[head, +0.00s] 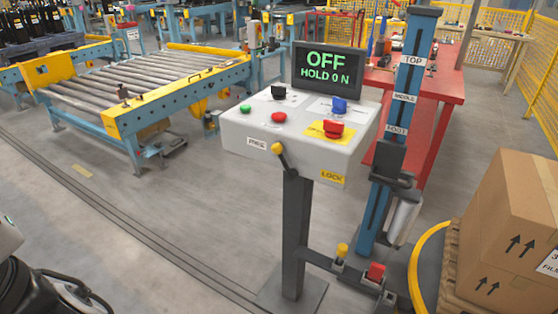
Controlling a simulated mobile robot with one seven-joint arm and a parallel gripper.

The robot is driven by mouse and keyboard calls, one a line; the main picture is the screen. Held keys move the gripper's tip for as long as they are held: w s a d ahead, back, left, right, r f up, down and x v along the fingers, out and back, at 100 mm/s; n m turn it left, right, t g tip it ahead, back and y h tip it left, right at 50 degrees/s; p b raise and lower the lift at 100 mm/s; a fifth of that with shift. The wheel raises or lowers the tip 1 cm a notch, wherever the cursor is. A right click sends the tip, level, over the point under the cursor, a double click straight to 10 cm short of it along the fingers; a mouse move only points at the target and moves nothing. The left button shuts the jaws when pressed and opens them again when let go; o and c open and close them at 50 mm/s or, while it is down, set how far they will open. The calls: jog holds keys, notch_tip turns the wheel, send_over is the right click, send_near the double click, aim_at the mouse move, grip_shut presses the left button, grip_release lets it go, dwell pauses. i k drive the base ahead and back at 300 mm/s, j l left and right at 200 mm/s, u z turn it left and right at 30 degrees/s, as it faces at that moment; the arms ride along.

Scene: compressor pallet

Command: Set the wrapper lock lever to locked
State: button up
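The wrapper lock lever (287,161) is a short dark stick with a yellow knob on the front face of a white control console (240,126). It tilts up and to the left, with its knob beside a white label (257,144) that seems to read FREE. A yellow LOCK label (332,177) is on the same face, to the lever's right and apart from it. My gripper's fingers are not in view; only parts of my own body show at the lower left edge.
The console stands on a dark post (296,235) and carries knobs, buttons and a screen (329,68) reading OFF, HOLD 0 N. A blue wrapper mast (400,130) and stacked cartons (515,215) are at right. A roller conveyor (150,85) is behind left. Floor left of the console is clear.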

aim_at(292, 173)
jog(key=i+j+z, duration=0.4)
jog(key=j, duration=0.25)
jog(key=i+j+z, duration=0.2)
jog(key=j, duration=0.15)
jog(key=i+j+z, duration=0.2)
jog(key=j, duration=0.2)
jog(key=j+z, duration=0.2)
jog(key=j, duration=0.2)
jog(key=k+j, duration=0.1)
jog(key=k, duration=0.6)
